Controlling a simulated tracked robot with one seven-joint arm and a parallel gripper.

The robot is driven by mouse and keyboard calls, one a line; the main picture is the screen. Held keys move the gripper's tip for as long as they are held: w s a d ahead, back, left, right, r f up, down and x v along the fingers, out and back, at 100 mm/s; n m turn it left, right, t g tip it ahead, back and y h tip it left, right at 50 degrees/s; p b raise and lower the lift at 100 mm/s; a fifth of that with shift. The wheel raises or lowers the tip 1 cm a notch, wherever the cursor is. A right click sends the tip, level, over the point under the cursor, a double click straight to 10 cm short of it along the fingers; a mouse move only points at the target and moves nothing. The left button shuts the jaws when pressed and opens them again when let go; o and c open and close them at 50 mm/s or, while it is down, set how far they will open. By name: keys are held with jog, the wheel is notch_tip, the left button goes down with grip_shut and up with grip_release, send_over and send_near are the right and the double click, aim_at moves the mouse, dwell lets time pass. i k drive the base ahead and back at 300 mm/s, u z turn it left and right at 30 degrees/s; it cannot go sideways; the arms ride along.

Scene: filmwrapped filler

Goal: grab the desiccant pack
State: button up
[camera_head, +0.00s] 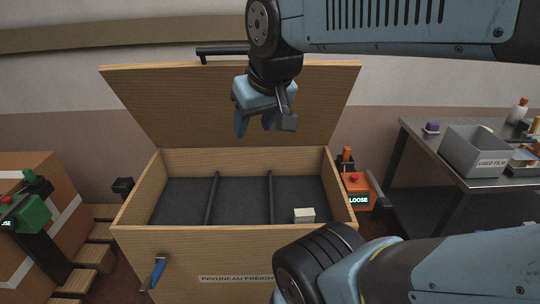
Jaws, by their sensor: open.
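A small off-white block (304,215), which looks like the desiccant pack, lies inside the open wooden crate (143,200). It is in the right-hand compartment, close to the front wall, on the dark lining. My gripper (256,125) hangs pointing down in front of the raised lid (150,95), up and to the left of the pack in the picture. Its fingers are apart with nothing visible between them.
Two dark bars (270,195) divide the crate. Orange (357,190) and green (33,214) devices, each with a "LOOSE" or partly hidden label, flank it. A metal table (425,150) at right holds a grey "USED FILM" bin (464,158). Taped cartons (70,205) stand at left.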

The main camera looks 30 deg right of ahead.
aim_at(302, 215)
jog(key=z, duration=1.4)
jog(key=k, duration=0.7)
jog(key=u, duration=0.3)
jog(key=i, duration=0.55)
jog(key=u, duration=0.1)
